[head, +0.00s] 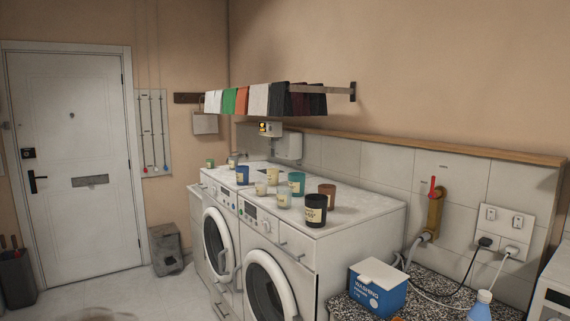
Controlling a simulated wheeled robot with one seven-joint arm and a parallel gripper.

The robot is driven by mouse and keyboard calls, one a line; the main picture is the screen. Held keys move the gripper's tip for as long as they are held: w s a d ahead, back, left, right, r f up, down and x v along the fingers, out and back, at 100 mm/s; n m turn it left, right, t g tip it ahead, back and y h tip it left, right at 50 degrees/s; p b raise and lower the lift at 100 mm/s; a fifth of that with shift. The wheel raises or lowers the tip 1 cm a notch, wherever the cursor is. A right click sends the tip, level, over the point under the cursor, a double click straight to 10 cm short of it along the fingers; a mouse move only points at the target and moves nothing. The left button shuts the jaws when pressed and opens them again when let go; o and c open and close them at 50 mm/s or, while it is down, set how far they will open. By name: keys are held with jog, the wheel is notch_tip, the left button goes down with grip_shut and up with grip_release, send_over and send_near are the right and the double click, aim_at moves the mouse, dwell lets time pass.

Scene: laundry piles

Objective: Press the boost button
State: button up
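I cannot make out a button marked boost. A small white box (271,129) with a yellow-and-black mark on its front sits below the hanging cloths, and a larger white unit (289,146) is on the wall beside it. Any lettering on them is too small to read. Two white washing machines (263,237) stand side by side, with small buttons and displays on their front panels. My gripper is not in view.
Several coloured jars (315,209) stand on the machines. A rail (325,91) with hanging cloths juts out above. A blue washing powder box (379,289) sits on the speckled counter (425,304). Floor is clear before the white door (72,150); a grey bin (166,249) stands right of it.

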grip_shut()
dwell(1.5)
